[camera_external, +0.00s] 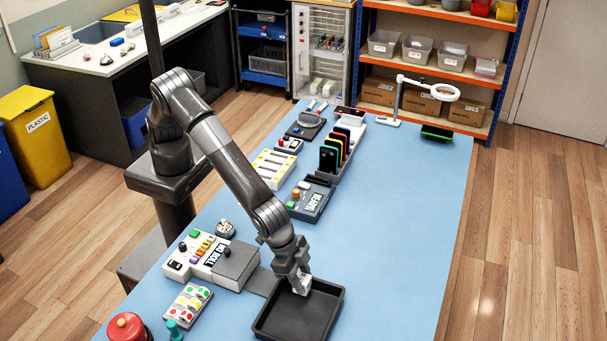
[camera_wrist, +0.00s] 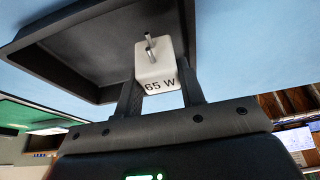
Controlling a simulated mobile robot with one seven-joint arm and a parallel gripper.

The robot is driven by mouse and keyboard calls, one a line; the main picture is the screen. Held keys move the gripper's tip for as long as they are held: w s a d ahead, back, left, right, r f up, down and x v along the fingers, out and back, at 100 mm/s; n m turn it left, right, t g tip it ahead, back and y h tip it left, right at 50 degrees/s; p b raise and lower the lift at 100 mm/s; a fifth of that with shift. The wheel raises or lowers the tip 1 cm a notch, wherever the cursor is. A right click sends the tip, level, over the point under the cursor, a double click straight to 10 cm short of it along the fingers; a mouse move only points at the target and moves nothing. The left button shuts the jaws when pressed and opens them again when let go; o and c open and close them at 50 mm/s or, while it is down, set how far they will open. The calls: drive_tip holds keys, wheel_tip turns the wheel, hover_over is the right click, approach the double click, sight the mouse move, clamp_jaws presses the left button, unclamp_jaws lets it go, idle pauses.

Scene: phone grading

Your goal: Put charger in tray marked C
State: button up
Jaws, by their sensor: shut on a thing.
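The charger (camera_wrist: 157,62) is a white block marked "65 W" with two metal prongs. My gripper (camera_wrist: 160,88) is shut on it, one finger on each side, in the wrist view. In the external view my gripper (camera_external: 302,283) holds the charger (camera_external: 303,287) at the upper part of a black tray (camera_external: 270,335). The tray also fills the upper left of the wrist view (camera_wrist: 50,82). I cannot tell whether the charger touches the tray floor. No letter C is readable on this tray in either view.
A grey-white box with coloured labels (camera_external: 190,252) stands left of the tray. A pad with coloured dots (camera_external: 188,305) and a red button (camera_external: 127,327) are at lower left. Phones in a rack (camera_external: 333,155) stand farther back. The blue table (camera_external: 400,240) is clear to the right.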

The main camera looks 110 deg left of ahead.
drive_tip(key=shift+f, duration=1.65)
drive_tip(key=shift+f, duration=0.15)
drive_tip(key=o, duration=0.7)
drive_tip(key=shift+o, duration=0.2)
